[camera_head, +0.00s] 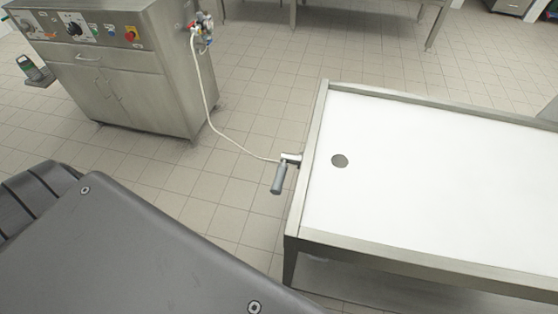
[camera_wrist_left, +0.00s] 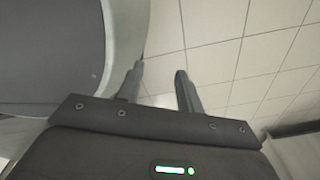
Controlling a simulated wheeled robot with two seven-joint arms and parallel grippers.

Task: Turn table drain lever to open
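The drain lever (camera_head: 280,174) is a grey handle on a metal fitting at the left side of the white-topped steel table (camera_head: 430,165), below the rim. Its grip hangs down, tilted slightly left. A round dark drain hole (camera_head: 339,161) lies in the tabletop near the lever. My left gripper (camera_wrist_left: 158,75) shows only in the left wrist view. Its two fingers are apart with tiled floor between them, so it is open and empty. The lever does not show in that view. My right gripper is in neither view.
A steel cabinet (camera_head: 125,75) with knobs and a red button stands at the back left. A pale hose (camera_head: 205,95) runs from fittings on its side to the lever. Tiled floor (camera_head: 235,120) is open between cabinet and table. My grey base fills the lower left.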

